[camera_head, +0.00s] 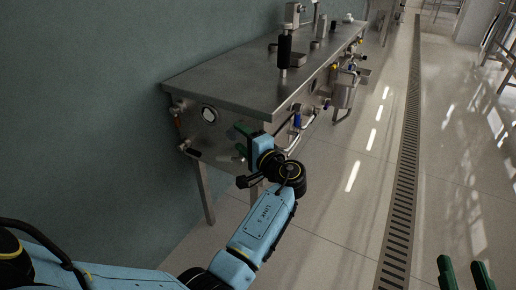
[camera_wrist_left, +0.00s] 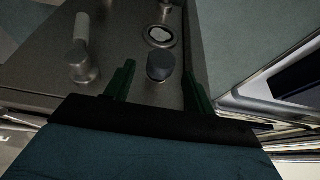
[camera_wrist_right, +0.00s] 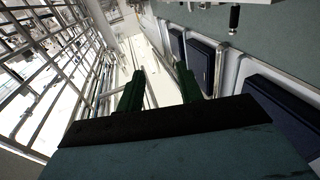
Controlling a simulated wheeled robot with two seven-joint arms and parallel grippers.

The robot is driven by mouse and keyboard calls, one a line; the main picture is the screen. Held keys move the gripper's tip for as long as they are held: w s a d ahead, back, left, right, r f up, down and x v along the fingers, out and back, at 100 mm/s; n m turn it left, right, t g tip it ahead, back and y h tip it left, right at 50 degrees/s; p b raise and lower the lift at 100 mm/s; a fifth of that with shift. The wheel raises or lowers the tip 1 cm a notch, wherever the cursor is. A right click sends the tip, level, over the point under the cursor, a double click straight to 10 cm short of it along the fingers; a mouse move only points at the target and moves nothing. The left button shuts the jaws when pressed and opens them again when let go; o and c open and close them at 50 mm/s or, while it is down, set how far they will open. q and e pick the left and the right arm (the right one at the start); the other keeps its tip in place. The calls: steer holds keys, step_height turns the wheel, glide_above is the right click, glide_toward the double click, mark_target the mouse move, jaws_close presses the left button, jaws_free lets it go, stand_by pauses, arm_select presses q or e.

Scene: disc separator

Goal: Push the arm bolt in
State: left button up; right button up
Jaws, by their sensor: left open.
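A dark grey round knob, which looks like the arm bolt (camera_wrist_left: 160,66), sticks out of a steel panel in the left wrist view. My left gripper (camera_wrist_left: 159,74) is open, with one green finger on each side of the knob. I cannot tell whether either finger touches it. In the head view my left gripper (camera_head: 241,139) is in front of the end panel of the steel machine (camera_head: 225,90), and I cannot make out the knob there. My right gripper (camera_head: 466,273) is at the bottom right, its green fingers apart and empty, also in the right wrist view (camera_wrist_right: 158,82).
A round dial (camera_wrist_left: 160,36) is set in the panel just beyond the knob, and a lever with a pale grip (camera_wrist_left: 82,45) stands to its left. Valves and pipes (camera_head: 300,120) line the machine's right side. The floor drain (camera_head: 405,170) and surrounding floor are clear.

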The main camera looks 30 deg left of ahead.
arm_select(q)
steer(key=p+v, duration=0.1)
steer(key=v, duration=0.6)
steer(key=shift+d, duration=0.2)
arm_select(e)
step_height(320, 180, down, 7)
steer(key=s+d+g+h, duration=0.1)
steer(key=g, duration=0.3)
steer(key=shift+s+d+g+h, duration=0.25)
steer(key=shift+d+g+h, duration=0.15)
arm_select(q)
steer(key=shift+s, duration=0.15)
arm_select(e)
steer(key=shift+s, duration=0.1)
